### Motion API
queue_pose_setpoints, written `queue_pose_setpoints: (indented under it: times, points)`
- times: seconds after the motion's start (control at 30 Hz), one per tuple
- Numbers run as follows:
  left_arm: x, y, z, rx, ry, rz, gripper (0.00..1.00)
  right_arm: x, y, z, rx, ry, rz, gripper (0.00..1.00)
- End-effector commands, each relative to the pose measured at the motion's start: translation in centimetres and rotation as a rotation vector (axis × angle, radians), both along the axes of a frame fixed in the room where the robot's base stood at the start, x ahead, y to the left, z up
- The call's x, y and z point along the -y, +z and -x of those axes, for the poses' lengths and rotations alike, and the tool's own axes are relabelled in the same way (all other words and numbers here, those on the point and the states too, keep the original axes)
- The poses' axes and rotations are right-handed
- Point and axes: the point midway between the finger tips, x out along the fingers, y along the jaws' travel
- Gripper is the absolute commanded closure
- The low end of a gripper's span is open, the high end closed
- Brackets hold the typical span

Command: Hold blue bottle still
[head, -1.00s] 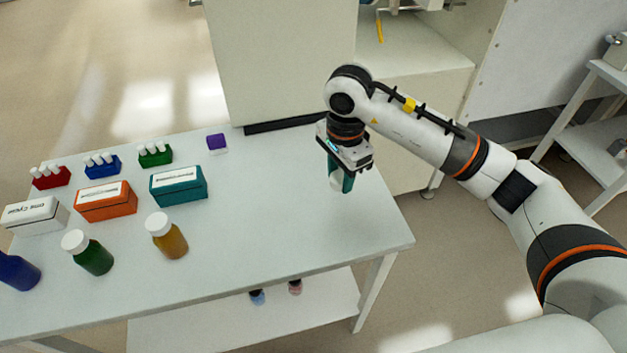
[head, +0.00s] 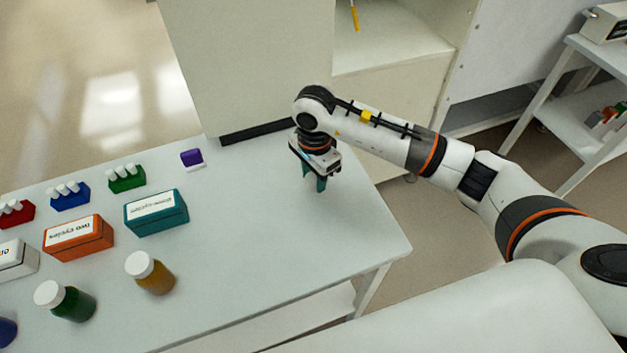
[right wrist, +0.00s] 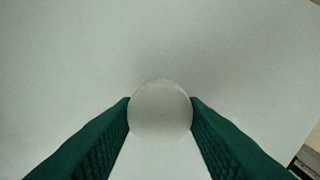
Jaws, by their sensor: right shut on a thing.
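A dark blue bottle (head: 7,331) stands on the table at the far lower left of the head view, cut off by the picture's edge; its top is not seen. My right gripper (head: 318,183) is far to the right of it, over the table's right part, pointing down. Its green fingers are shut on a round white cap-like thing (right wrist: 160,110), seen from above in the right wrist view. Anything beneath this white thing is hidden. My left gripper is not in view.
A green bottle (head: 76,304) and an amber bottle (head: 155,278) stand near the front. Orange (head: 80,240) and teal (head: 157,214) boxes, tube racks (head: 127,180) and a small purple-white block (head: 192,158) stand behind. The table (head: 265,250) is clear around my right gripper.

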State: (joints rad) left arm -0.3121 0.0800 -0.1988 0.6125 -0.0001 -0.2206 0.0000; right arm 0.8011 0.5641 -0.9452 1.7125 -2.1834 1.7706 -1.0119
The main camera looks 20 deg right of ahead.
Motion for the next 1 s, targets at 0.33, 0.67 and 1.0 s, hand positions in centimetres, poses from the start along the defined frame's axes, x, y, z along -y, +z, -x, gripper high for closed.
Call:
queue_pose_setpoints:
  times: [0.33,0.67,1.0]
  points:
    - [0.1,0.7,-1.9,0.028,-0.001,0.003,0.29,0.0,-3.0,0.0,0.000,0.001,0.000,0.90]
    - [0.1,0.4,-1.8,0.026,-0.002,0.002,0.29,0.0,-3.2,0.0,-0.001,0.001,0.000,0.46]
    - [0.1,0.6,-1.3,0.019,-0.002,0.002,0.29,0.0,-3.0,0.0,-0.001,0.000,0.000,0.41]
